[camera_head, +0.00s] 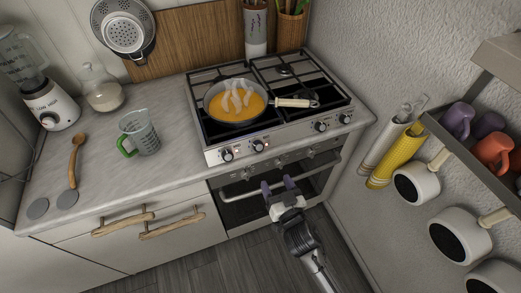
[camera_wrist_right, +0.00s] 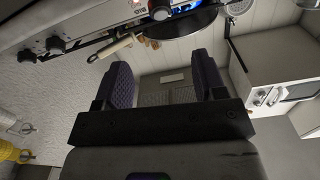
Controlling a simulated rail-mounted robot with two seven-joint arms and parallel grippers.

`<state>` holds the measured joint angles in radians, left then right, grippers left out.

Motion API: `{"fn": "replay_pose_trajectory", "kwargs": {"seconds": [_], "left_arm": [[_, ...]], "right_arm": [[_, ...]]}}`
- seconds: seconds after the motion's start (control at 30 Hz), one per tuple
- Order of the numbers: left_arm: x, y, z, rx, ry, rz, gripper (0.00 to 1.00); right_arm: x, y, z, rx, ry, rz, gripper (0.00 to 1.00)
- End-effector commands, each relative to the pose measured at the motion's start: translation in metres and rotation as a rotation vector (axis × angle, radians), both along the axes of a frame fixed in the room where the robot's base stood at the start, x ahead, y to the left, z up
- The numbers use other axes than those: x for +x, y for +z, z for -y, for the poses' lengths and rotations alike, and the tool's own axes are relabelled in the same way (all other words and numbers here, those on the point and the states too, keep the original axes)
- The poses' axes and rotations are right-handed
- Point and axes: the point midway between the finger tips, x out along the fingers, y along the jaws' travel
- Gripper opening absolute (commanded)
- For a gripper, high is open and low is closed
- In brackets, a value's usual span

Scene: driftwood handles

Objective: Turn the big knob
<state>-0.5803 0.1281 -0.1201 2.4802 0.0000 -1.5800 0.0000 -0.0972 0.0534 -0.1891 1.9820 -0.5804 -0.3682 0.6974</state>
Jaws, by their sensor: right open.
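The stove front (camera_head: 290,146) carries several knobs on its upper strip: two at the left, including one knob (camera_head: 227,154) near the corner, and two at the right, including another (camera_head: 320,126). Smaller knobs sit lower on the oven front. I cannot tell which is the big knob. My right gripper (camera_head: 278,185) is open and empty, in front of the oven door and below the knob strip, apart from the knobs. In the right wrist view the open fingers (camera_wrist_right: 165,78) have nothing between them; a dark knob (camera_wrist_right: 55,45) shows at upper left. My left gripper is not in view.
A pan (camera_head: 235,102) of steaming orange food sits on the hob, its handle pointing right. The oven handle bar (camera_head: 240,194) crosses near my gripper. A wall rack with mugs (camera_head: 493,149) and hanging white pots (camera_head: 416,182) stands at right. The floor in front is clear.

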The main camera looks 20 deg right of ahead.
Motion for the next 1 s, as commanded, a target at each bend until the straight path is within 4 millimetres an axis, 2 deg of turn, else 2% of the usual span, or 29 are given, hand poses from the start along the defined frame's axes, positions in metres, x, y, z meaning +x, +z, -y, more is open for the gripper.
{"fn": "replay_pose_trajectory", "kwargs": {"seconds": [0.17,0.6,0.8,1.0], "left_arm": [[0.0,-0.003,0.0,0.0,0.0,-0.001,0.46],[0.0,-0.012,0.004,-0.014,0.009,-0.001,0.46],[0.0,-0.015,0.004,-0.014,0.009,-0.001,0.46],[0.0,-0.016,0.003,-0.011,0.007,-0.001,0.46]], "right_arm": [[0.022,0.0,0.0,0.006,0.0,0.002,0.64],[0.101,0.0,0.001,0.004,0.0,0.001,0.64],[0.123,-0.001,0.001,0.005,0.0,0.0,0.64],[0.133,0.0,0.001,0.005,-0.001,0.0,0.64]]}}
